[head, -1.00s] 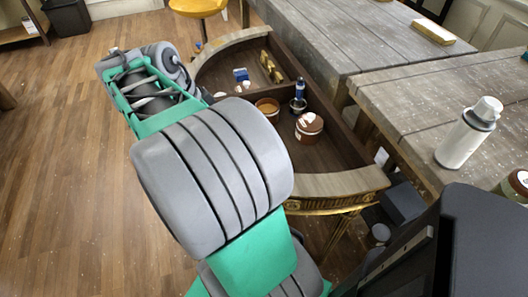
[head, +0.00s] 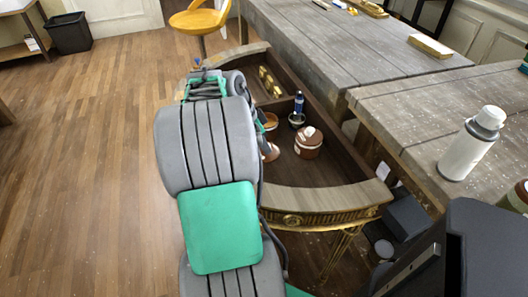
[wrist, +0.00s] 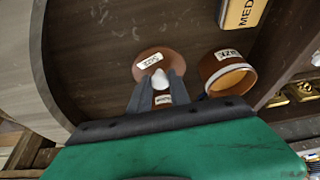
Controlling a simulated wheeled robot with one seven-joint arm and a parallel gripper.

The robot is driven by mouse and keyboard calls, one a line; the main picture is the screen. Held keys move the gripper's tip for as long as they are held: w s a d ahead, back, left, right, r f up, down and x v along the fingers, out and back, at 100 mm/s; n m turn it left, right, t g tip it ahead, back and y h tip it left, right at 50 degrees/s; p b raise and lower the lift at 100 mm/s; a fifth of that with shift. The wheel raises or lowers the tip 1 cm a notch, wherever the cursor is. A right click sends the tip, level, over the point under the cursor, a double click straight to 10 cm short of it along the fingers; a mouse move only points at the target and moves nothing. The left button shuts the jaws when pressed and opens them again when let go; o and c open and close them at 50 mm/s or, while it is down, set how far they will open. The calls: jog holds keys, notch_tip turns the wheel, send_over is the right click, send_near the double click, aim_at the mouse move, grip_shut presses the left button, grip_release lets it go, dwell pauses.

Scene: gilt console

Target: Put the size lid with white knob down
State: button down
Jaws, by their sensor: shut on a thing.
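My gripper (wrist: 159,92) is shut on the white knob of a brown round lid (wrist: 150,58) marked "SIZE" in the wrist view. The lid is over the dark inside of the console. A brown piece, likely this lid, shows beside my arm in the head view (head: 272,153). An open brown pot (wrist: 229,75) with a "SIZE" label and pale inside stands just right of the lid; its orange-brown rim shows in the head view (head: 270,121). A labelled brown surface shows between my fingers; I cannot tell what it belongs to. My arm hides the fingers in the head view.
A divider and curved rim bound the compartment. Gilt pieces (wrist: 300,90) lie beyond the divider.

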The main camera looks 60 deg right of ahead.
jog(key=shift+d+f+b, duration=0.2)
jog(key=shift+f+b, duration=0.1)
jog(key=shift+f, duration=1.7)
jog(key=c, duration=1.2)
grip_release()
jog(key=shift+r, duration=0.5)
jog(key=p+v, duration=0.2)
jog(key=v, duration=0.9)
jog(key=w+a+n+t, duration=0.1)
jog(key=w+a+n, duration=0.2)
jog(key=a, duration=0.1)
jog(key=w+a+n, duration=0.3)
jog(key=a, duration=0.1)
jog(key=w+a+n+t, duration=0.1)
jog(key=w+a+n, duration=0.2)
jog(key=a, duration=0.2)
jog(key=shift+w+f+n+t, duration=0.1)
jog(key=shift+f+n+t, duration=0.1)
jog(key=shift+n+t, duration=0.15)
jog(key=s+a+f+n+t+y, duration=0.1)
jog(key=a+f+n, duration=0.1)
jog(key=a+n, duration=0.6)
jog(key=a+f+n+t+y, duration=0.1)
jog(key=a+n, duration=0.8)
jog(key=a, duration=0.9)
notch_tip(320, 180, down, 2)
jog(key=shift+s+a+f+y, duration=0.1)
jog(key=shift+s+a+y, duration=0.3)
jog(key=shift+y, duration=0.4)
